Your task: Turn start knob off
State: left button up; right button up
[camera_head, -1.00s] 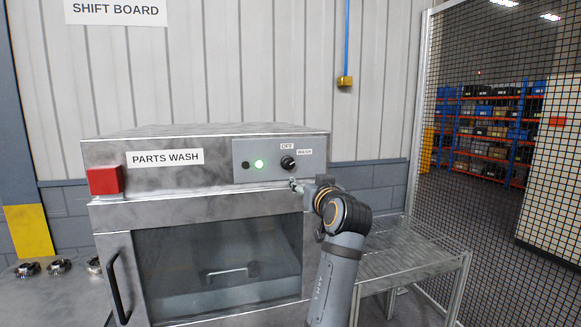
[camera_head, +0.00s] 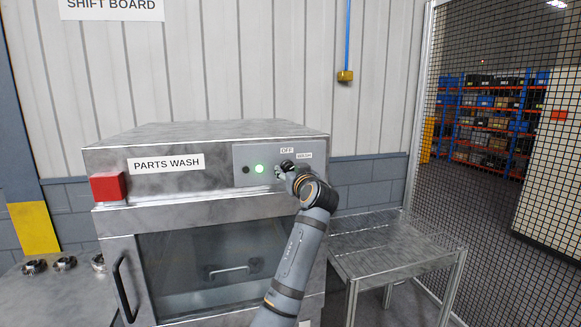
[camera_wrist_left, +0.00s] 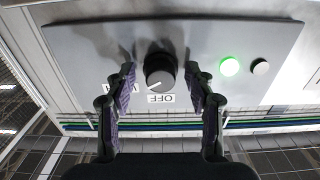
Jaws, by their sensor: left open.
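The start knob (camera_wrist_left: 160,70) is a round black dial on the grey control panel (camera_head: 262,150) of the parts washer (camera_head: 210,190). In the left wrist view its white pointer is turned toward the partly hidden second label, not straight at the OFF label (camera_wrist_left: 161,98). The green lamp (camera_head: 259,169) beside it is lit. My left gripper (camera_wrist_left: 161,72) is open, with one finger on each side of the knob; contact cannot be told. In the head view the gripper (camera_head: 283,168) partly covers the knob. My right gripper is not in view.
A red box (camera_head: 108,187) sits on the washer's left front corner. The washer door with its black handle (camera_head: 124,286) is shut. A bare metal table (camera_head: 390,245) stands at the right, before a mesh fence (camera_head: 490,150). Metal rings (camera_head: 65,262) lie at the left.

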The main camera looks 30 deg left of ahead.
pick_arm(q)
jog(key=shift+s, duration=0.1)
grip_shut()
jog(key=shift+r+n+b, duration=0.1)
jog(key=shift+n+b, duration=5.7)
jog(key=shift+b, duration=1)
jog(key=shift+r, duration=0.1)
jog(key=shift+n, duration=0.3)
jog(key=shift+c, duration=1.7)
grip_release()
jog(key=o, duration=0.3)
